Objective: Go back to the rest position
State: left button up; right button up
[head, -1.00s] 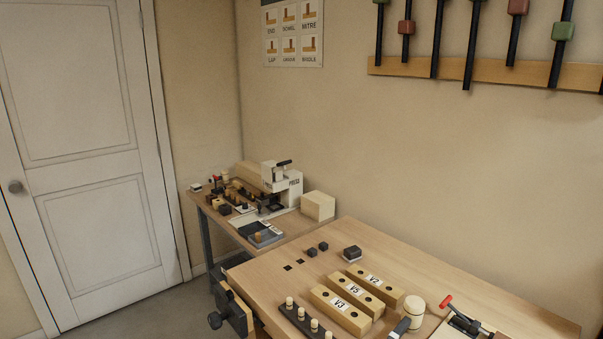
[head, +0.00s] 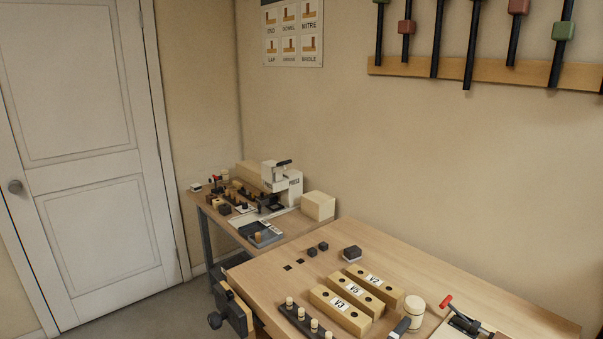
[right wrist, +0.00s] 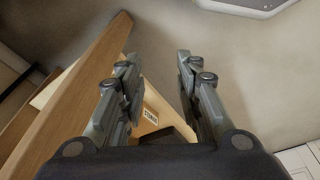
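My right gripper (right wrist: 160,90) shows in the right wrist view. Its two fingers are apart, with nothing between them, above the floor and beside a wooden edge (right wrist: 85,85). My left gripper is in neither view, and neither arm shows in the head view. The workbench (head: 440,270) fills the lower right of the head view. Three wooden blocks labelled V2 (head: 376,285), V5 (head: 357,291) and V3 (head: 340,309) lie on it.
A mallet (head: 414,308), a peg rack (head: 303,318) and a red-handled clamp (head: 460,318) are at the bench front. A vise (head: 230,312) juts from its left end. A side table holds a white press (head: 282,184) and a box (head: 318,206). A white door (head: 85,150) is at left.

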jog(key=s+d+f+g, duration=0.1)
jog(key=s+d+f, duration=0.2)
jog(key=s+f, duration=1.1)
jog(key=shift+s, duration=1)
jog(key=shift+s, duration=0.15)
